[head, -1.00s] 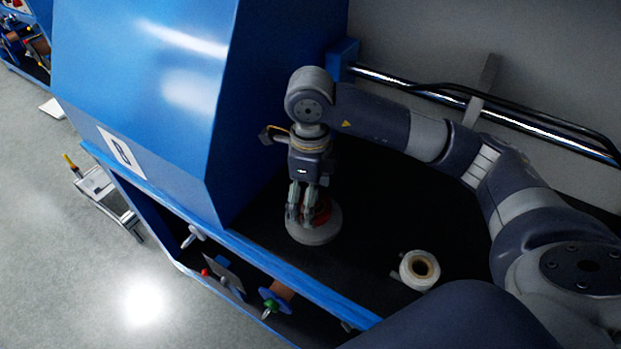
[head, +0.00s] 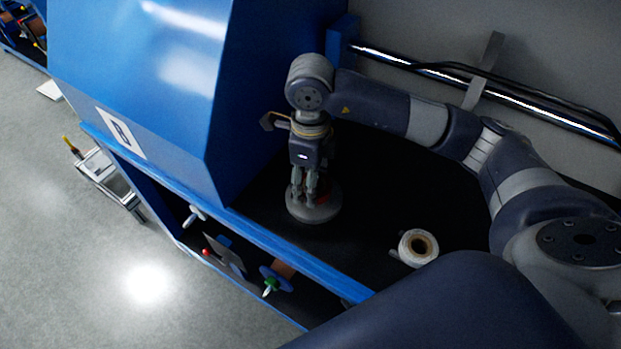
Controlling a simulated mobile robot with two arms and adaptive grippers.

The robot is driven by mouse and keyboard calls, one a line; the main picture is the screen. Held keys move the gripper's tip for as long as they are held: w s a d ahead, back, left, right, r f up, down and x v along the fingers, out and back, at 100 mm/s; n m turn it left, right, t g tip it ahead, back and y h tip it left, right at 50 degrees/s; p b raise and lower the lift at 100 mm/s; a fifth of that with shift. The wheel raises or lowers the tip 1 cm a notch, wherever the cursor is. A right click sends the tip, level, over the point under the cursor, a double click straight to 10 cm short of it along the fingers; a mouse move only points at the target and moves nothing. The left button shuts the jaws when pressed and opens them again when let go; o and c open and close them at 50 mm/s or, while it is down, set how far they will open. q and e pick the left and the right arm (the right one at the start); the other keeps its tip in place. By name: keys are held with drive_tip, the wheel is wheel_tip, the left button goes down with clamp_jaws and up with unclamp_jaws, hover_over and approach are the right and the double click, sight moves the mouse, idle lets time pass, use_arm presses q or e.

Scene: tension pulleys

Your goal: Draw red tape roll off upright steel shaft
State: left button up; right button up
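The red tape roll (head: 325,197) shows only as a small red patch behind the fingers of my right gripper (head: 305,198). It is over a round grey base (head: 314,213) on the black bench top. My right gripper points down over this base with its fingers at the roll. Whether the fingers press on the roll or stand open around it cannot be told. The upright steel shaft is hidden by the gripper. My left gripper is not in view.
A white tape roll (head: 418,248) lies on the black bench top to the right. A blue cabinet (head: 150,80) stands close at the left. A chrome rail (head: 480,92) runs along the back wall. Below the blue front edge is a shelf with pulley parts (head: 272,280).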

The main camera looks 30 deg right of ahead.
drive_tip(key=shift+r, duration=0.3)
drive_tip(key=shift+r+p, duration=0.3)
drive_tip(key=shift+r, duration=0.1)
drive_tip(key=shift+r+p, duration=0.5)
drive_tip(key=shift+r, duration=0.55)
drive_tip(key=shift+b, duration=0.3)
idle(0.5)
drive_tip(key=shift+r, duration=0.15)
drive_tip(key=shift+r+p, duration=0.85)
drive_tip(key=shift+r, duration=0.75)
drive_tip(key=shift+r+p, duration=0.55)
drive_tip(key=shift+r, duration=0.45)
